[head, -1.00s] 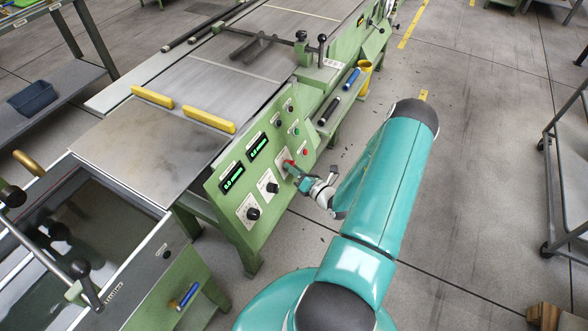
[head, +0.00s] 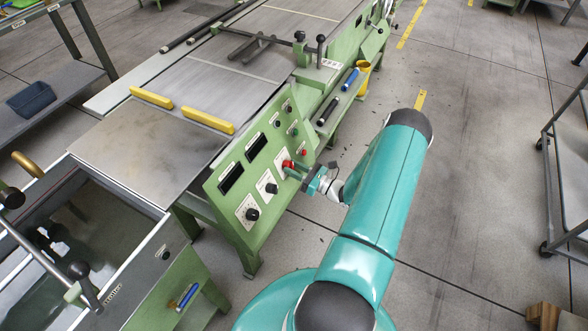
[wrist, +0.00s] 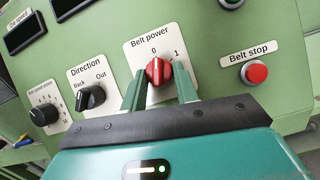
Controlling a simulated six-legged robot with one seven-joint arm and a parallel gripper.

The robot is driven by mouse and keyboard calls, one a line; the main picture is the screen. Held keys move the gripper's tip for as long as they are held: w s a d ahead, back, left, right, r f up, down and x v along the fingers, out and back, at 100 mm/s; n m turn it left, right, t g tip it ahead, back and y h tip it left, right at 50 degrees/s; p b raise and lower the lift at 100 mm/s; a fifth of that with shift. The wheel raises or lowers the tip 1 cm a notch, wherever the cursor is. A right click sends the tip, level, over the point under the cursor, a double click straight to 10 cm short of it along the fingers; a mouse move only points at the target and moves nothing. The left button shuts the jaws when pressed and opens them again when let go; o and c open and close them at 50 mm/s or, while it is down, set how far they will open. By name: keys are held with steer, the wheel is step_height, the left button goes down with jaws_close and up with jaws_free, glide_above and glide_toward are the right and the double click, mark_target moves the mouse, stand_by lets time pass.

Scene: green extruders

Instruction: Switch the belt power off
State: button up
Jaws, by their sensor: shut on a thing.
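The red belt power knob (wrist: 155,71) sits on a white plate marked 0 and 1 in the wrist view. Its light pointer line aims up toward the 0. My gripper (wrist: 158,84) is shut on the knob, with one green finger on each side. In the head view the red knob (head: 288,164) shows at my gripper (head: 294,169), on the sloping green control panel (head: 238,202). The panel's two displays (head: 231,178) are dark. My fingers partly hide the knob's lower side.
A red belt stop button (wrist: 257,72) lies right of the knob. The black direction knob (wrist: 91,97) and another black dial (wrist: 43,115) lie left. The grey belt machine top (head: 150,140) carries two yellow bars (head: 207,119). Open floor lies right of my arm.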

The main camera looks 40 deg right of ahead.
steer(key=shift+d+n+g+y, duration=0.1)
steer(key=shift+n+g+y, duration=0.2)
steer(key=shift+n+y, duration=0.75)
steer(key=shift+d+n+g+y, duration=0.1)
steer(key=shift+n+g+y, duration=0.25)
steer(key=shift+n, duration=1.3)
steer(key=o, duration=1)
steer(key=shift+c, duration=0.2)
steer(key=v, duration=1.3)
steer(key=shift+s+d, duration=0.25)
steer(key=shift+s, duration=0.05)
